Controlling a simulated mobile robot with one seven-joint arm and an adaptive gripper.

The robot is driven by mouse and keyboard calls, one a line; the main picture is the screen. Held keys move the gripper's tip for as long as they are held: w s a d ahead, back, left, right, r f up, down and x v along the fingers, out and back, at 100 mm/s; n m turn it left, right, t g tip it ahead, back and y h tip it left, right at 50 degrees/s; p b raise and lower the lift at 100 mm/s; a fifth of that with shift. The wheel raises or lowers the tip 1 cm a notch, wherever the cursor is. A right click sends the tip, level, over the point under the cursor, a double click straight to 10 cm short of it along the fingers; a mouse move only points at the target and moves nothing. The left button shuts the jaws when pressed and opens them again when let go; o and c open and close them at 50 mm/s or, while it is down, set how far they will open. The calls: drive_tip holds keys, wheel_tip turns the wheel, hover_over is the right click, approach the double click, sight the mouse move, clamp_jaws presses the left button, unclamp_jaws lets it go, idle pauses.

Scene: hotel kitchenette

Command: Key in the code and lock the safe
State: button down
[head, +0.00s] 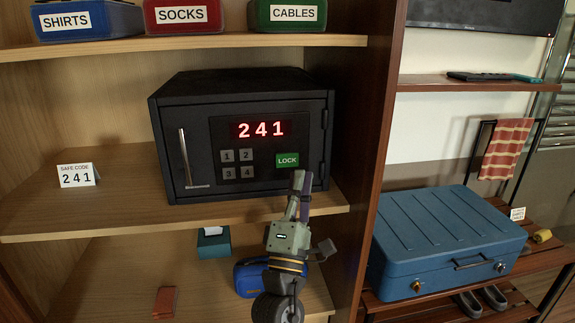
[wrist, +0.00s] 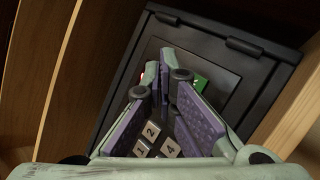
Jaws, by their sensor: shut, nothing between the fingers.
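The black safe (head: 190,110) stands on the middle shelf with its door shut. Its red display (head: 261,130) reads 241. Below the display are grey number keys (head: 237,164) marked 1 to 4 and a green LOCK key (head: 287,160). A white card (head: 77,175) left of the safe reads SAFE CODE 241. My gripper (head: 299,176) is shut and empty, just in front of the safe's lower right, close to the LOCK key. In the wrist view my gripper (wrist: 160,75) partly covers the green LOCK key (wrist: 200,82); contact cannot be told. Number keys (wrist: 150,133) show below the fingers.
SHIRTS (head: 85,18), SOCKS (head: 183,15) and CABLES (head: 290,15) boxes sit on the shelf above. A blue bag (head: 250,277) and a teal box (head: 213,243) are below. A blue suitcase (head: 445,235) lies on the rack at right, beyond the wooden side panel (head: 366,130).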

sight(297, 146)
drive_tip(key=shift+w+a+b, duration=0.2)
drive_tip(key=shift+w+b, duration=0.55)
drive_tip(key=shift+w, duration=1.65)
drive_tip(key=shift+w, duration=0.1)
drive_tip(key=shift+w, duration=0.3)
drive_tip(key=shift+w+a+b, duration=0.1)
drive_tip(key=shift+w+b, duration=0.25)
drive_tip(key=shift+w, duration=0.1)
drive_tip(key=shift+s, duration=0.1)
idle(0.3)
drive_tip(key=shift+s+f, duration=0.2)
drive_tip(key=shift+s, duration=0.45)
drive_tip(key=shift+s+d+p, duration=0.15)
drive_tip(key=shift+s+p, duration=0.5)
drive_tip(key=shift+s, duration=0.65)
drive_tip(key=shift+s+d+p, duration=0.15)
drive_tip(key=shift+s+p, duration=0.45)
drive_tip(key=shift+s, duration=0.65)
